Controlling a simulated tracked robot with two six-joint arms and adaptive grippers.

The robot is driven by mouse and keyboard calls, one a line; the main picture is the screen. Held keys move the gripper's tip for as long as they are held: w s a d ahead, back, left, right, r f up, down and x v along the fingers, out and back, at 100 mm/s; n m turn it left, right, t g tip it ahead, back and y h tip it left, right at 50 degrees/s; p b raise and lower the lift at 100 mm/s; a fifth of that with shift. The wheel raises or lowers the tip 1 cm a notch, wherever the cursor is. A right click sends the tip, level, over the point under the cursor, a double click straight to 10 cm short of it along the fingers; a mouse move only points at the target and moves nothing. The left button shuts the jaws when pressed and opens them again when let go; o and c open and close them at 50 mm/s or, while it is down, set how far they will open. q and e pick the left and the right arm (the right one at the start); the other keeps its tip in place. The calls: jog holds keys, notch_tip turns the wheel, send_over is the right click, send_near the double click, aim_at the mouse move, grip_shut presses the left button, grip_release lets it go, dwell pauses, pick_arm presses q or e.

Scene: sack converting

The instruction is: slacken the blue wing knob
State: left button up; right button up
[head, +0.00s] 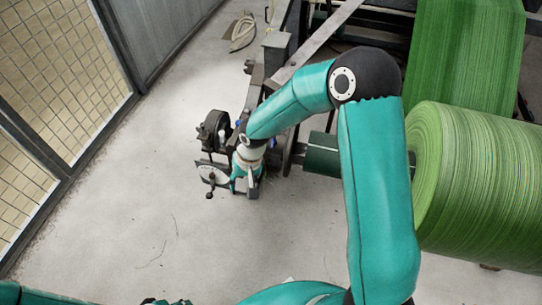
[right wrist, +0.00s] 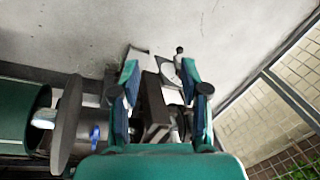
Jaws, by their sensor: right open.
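The blue wing knob (right wrist: 95,135) shows in the right wrist view, left of my right gripper, beside a dark round flange on the roll shaft. In the head view a small blue part (head: 272,143) shows beside my forearm near that flange; I cannot tell its shape. My right gripper (right wrist: 160,72) is open, with its two fingers on either side of a dark metal bracket (right wrist: 155,105). The knob lies outside the fingers, apart from them. In the head view my right gripper (head: 247,178) is over the machine's end fitting.
A large green roll (head: 480,185) is at the right, with green web above it. A dark handwheel (head: 214,130) and a white dial plate with a crank (head: 212,173) stand beside the gripper. A mesh fence (head: 60,80) runs along the left. The floor between is clear.

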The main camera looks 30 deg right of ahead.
jog(key=w+d+r+m+t+h+b, duration=0.1)
jog(key=w+d+r+m+h+b, duration=0.3)
jog(key=d, duration=0.3)
jog(key=m+h+b, duration=0.2)
jog(key=b, duration=0.1)
send_near(273, 141)
pick_arm(q)
notch_tip(273, 141, down, 12)
jog(key=b, duration=0.2)
pick_arm(e)
jog(key=shift+y, duration=0.3)
jog(key=x, duration=1)
jog(key=shift+w+d, duration=0.15)
jog(key=shift+d, duration=0.25)
pick_arm(q)
jog(key=shift+f, duration=0.1)
pick_arm(e)
grip_shut()
jog(key=shift+a, duration=0.3)
jog(key=shift+d, duration=0.15)
